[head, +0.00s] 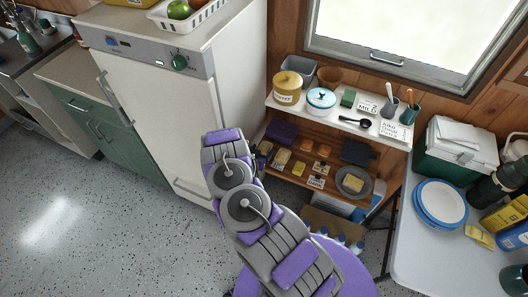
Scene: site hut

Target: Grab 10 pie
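I cannot make out a clear pie. The lower wooden shelf (337,172) of the open rack holds several small yellow and orange pieces, among them an orange piece (299,168) and a yellow piece (282,157), with small label cards too small to read. A dark round plate (345,192) at the shelf's right end bears a yellow block (353,182). My purple and grey arm rises in front of the fridge, left of the rack. No gripper fingers show, so I cannot see whether anything is held.
A white fridge (155,105) stands left. A pale table (425,250) with blue-rimmed plates (441,202) stands right. The speckled floor (95,215) is clear at left.

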